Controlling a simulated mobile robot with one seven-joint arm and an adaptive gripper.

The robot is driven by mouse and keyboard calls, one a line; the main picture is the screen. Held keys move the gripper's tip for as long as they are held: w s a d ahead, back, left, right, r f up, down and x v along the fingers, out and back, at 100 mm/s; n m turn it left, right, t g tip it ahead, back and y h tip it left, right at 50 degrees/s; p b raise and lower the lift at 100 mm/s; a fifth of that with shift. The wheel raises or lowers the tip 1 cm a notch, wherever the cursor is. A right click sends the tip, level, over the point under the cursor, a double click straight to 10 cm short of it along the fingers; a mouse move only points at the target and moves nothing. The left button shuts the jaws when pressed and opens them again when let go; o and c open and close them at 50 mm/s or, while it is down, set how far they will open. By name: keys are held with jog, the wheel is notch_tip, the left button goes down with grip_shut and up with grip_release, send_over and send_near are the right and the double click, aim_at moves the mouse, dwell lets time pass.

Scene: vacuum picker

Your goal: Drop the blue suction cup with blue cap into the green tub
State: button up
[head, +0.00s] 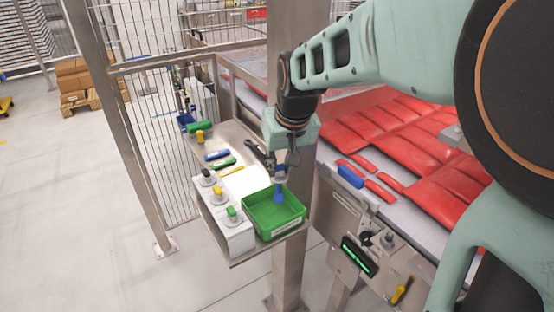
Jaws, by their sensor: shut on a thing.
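My gripper (281,170) points down over the shelf and is shut on the blue suction cup (279,192). The cup hangs below the fingers, roughly upright, and shows against the inside of the green tub (255,233). Its blue cap is hard to make out between the fingers. The tub is an open green box with a pale label on its front, at the shelf's front right corner. The cup is over the tub's opening; I cannot tell how high its lower end is above the floor of the tub.
A white block left of the tub carries parts with dark (207,177), yellow (218,194) and green (231,212) caps. Blue, green and yellow pens (232,172) and a white sheet lie behind. A metal post stands behind the tub. Red packs (421,148) fill the conveyor at right.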

jog(key=shift+f, duration=0.4)
jog(key=o, duration=1)
jog(key=shift+r, duration=0.1)
notch_tip(320, 180, up, 10)
jog(key=shift+f, duration=0.1)
